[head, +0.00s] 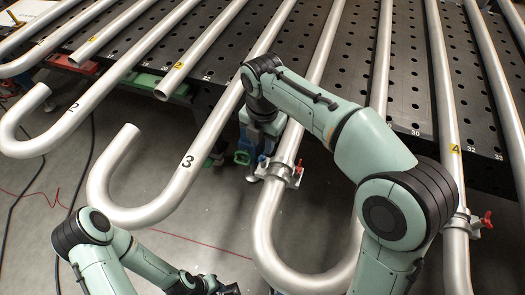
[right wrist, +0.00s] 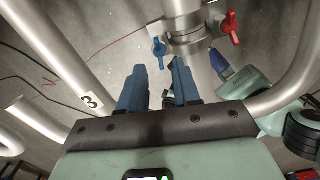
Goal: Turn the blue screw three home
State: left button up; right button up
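The blue screw (right wrist: 158,52) is a small wing handle on the left side of a metal pipe clamp (right wrist: 190,35). In the head view it shows small and blurred (head: 263,161) beside the clamp (head: 281,171). My right gripper (right wrist: 158,78) is open; its two blue fingers stand apart with nothing held between them. In the right wrist view the screw appears just beyond the gap, apparently not gripped. In the head view my right gripper (head: 262,128) is above the clamp and its fingertips are hard to make out. My left gripper (head: 222,288) is at the bottom edge, partly cut off.
A red screw (right wrist: 230,28) sits on the clamp's other side. The pipe labelled 3 (head: 188,162) runs to the left, and a U-bend (head: 275,265) curves below. Another clamp with a red handle (head: 487,220) is at right. A perforated dark table (head: 350,70) lies behind.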

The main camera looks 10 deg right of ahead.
aim_at(263, 153)
jog(key=shift+f+b, duration=0.3)
jog(key=shift+f, duration=1.8)
grip_shut()
